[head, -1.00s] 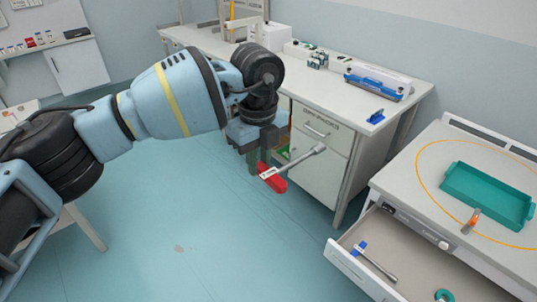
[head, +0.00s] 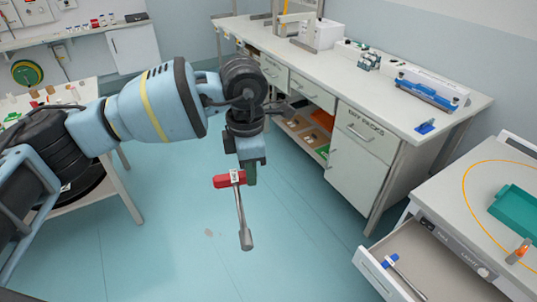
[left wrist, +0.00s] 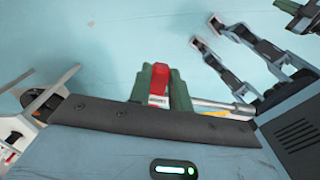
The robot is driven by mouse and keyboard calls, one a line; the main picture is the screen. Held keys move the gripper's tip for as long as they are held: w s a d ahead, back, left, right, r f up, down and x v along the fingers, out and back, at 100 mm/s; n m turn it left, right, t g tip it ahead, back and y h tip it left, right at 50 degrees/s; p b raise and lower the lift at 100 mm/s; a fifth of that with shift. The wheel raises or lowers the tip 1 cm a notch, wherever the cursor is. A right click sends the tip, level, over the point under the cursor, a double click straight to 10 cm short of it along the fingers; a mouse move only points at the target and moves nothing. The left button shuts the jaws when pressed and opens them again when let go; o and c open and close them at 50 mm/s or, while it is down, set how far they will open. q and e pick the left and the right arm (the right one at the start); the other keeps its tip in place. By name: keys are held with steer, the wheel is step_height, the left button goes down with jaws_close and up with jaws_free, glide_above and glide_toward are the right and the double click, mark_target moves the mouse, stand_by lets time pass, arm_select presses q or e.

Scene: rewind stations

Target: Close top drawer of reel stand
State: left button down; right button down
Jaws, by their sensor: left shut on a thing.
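My left gripper (head: 240,178) is shut on a red-handled tool with a grey shaft (head: 240,212), above open floor. The shaft hangs down and ends in a thicker grey head. In the left wrist view the red handle (left wrist: 158,95) sits between the green fingers and the shaft (left wrist: 215,105) points right. A drawer (head: 372,274) at the lower right stands open under a worktop with an orange ring; I cannot tell whether this is the reel stand. A blue-and-grey tool (head: 391,261) lies in it. The gripper is well left of the drawer, apart from it. My right gripper is not visible.
A teal tray (head: 515,212) sits on the ringed worktop (head: 450,200). A long white bench (head: 345,75) with drawers and open shelves runs along the back. A small table (head: 88,92) stands at the left. The floor between is clear.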

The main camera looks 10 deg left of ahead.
mark_target(226, 178)
arm_select(q)
steer(key=a+m, duration=0.1)
steer(key=m, duration=0.2)
steer(key=s+a+m, duration=0.1)
steer(key=a+m, duration=0.1)
steer(key=m, duration=0.1)
steer(key=s+a+f+m, duration=0.1)
steer(key=m, duration=0.2)
steer(key=shift+s+a+m, duration=0.2)
steer(key=shift+a+m, duration=0.05)
steer(key=shift+m, duration=0.05)
steer(key=s+a+f+m, duration=0.1)
steer(key=s+a+m, duration=0.3)
steer(key=m, duration=0.9)
steer(key=shift+a, duration=0.6)
steer(key=shift+s+f, duration=0.1)
